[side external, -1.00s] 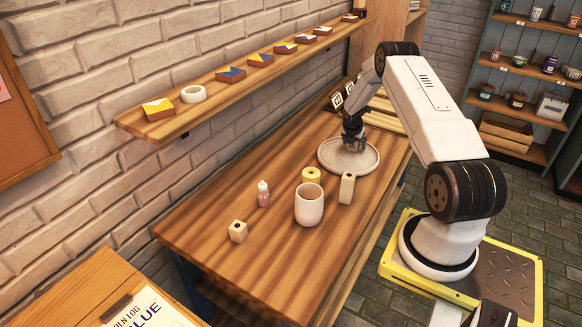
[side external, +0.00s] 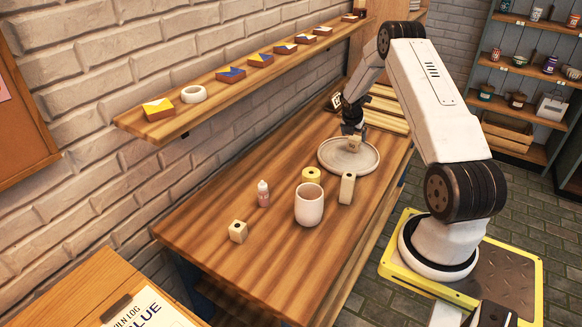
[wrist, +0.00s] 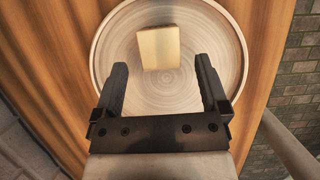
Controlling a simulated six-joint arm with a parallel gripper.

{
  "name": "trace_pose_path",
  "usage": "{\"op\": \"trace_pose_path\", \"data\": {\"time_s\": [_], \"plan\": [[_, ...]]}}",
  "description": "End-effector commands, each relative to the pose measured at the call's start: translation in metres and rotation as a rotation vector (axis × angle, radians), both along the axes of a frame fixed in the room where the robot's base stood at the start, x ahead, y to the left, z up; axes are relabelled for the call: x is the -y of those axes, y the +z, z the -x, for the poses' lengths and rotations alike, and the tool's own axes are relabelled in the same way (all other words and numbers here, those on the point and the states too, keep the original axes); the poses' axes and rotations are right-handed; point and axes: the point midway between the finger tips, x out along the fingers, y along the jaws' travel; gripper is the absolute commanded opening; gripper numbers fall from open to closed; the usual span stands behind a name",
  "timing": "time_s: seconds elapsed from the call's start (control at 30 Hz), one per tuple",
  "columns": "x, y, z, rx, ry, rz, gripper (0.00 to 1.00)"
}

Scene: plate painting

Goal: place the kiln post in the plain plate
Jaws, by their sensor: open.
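The plain plate (side external: 330,164) is a round, pale grey plate toward the far end of the wooden table; its ringed surface fills much of the wrist view (wrist: 112,75). A small cream block, seemingly a kiln post (wrist: 159,47), lies in the plate; it also shows in the side view (side external: 355,143). My gripper (side external: 352,130) is above the plate, close over the block. In the wrist view my gripper (wrist: 161,75) has its fingers wide apart, with nothing between them, and the block is just beyond the fingertips.
A shelf (side external: 222,88) with tiles runs along the wall.

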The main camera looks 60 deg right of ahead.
Motion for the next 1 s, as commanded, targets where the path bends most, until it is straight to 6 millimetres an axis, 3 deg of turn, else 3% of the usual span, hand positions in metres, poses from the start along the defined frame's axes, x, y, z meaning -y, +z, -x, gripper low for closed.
{"op": "trace_pose_path", "data": {"time_s": [0.5, 1.0], "plan": [[-0.024, 0.057, 0.000, 0.000, -0.001, 0.000, 0.94], [-0.028, 0.067, 0.000, -0.001, 0.000, -0.001, 0.94]]}}
